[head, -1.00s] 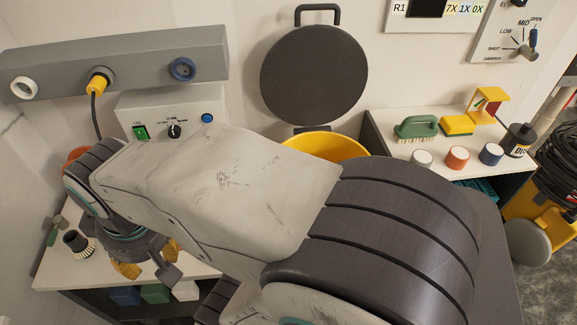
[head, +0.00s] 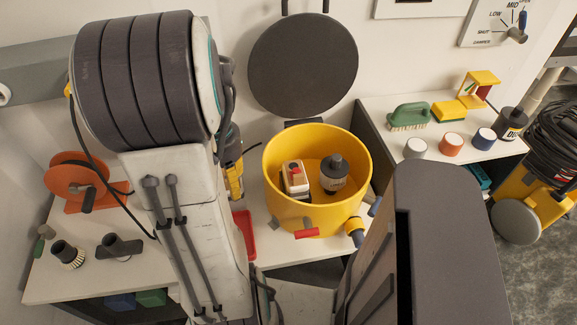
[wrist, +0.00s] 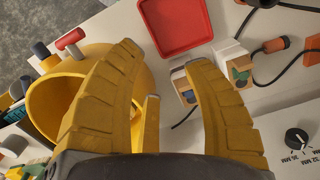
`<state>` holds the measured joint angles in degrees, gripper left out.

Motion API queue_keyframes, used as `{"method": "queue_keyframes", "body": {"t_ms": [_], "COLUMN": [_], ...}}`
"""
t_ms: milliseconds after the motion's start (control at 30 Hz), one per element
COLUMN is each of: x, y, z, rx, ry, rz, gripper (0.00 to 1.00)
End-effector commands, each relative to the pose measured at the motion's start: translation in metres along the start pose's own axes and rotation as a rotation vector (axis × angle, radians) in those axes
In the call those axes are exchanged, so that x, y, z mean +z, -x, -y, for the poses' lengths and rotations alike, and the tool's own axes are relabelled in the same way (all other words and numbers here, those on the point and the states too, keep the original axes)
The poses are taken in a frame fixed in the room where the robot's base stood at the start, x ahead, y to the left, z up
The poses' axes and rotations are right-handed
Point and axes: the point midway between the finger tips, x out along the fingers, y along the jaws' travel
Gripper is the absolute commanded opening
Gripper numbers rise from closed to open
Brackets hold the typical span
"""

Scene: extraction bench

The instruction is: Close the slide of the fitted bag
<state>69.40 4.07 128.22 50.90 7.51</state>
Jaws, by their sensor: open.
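In the head view a cream and tan piece with a small red tab (head: 295,179) stands inside the yellow drum (head: 364,158). It looks like the fitted bag's collar and slide, but it is too small to tell whether the slide is open. My gripper (wrist: 163,55) is open and empty in the wrist view, its ochre fingers spread above the bench. The drum (wrist: 52,92) lies to the left of the fingers there, and the bag does not show clearly. In the head view my arm hides most of my gripper.
A dark bottle (head: 333,174) stands in the drum beside the bag piece. The round dark lid (head: 303,65) stands raised behind the drum. An orange reel (head: 78,178) is at left.

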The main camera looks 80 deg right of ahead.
Motion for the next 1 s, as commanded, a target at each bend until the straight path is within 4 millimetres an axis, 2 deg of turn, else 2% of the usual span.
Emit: {"method": "queue_keyframes", "body": {"t_ms": [33, 167, 300, 400, 500, 700, 867, 1000], "x": [-0.013, -0.043, -0.075, -0.092, -0.104, -0.118, -0.122, -0.122], "y": [-0.008, -0.025, -0.041, -0.045, -0.045, -0.042, -0.041, -0.05], "z": [-0.019, -0.065, -0.116, -0.137, -0.148, -0.155, -0.156, -0.155], "rx": [-0.002, -0.009, -0.016, -0.02, -0.025, -0.038, -0.043, -0.044], "ry": [-0.105, -0.373, -0.711, -0.905, -1.063, -1.297, -1.391, -1.416], "rz": [0.02, 0.044, 0.041, 0.022, 0.001, -0.03, -0.038, -0.037], "gripper": [0.46, 0.46, 0.46, 0.46, 0.46, 0.46, 0.46, 0.46]}}
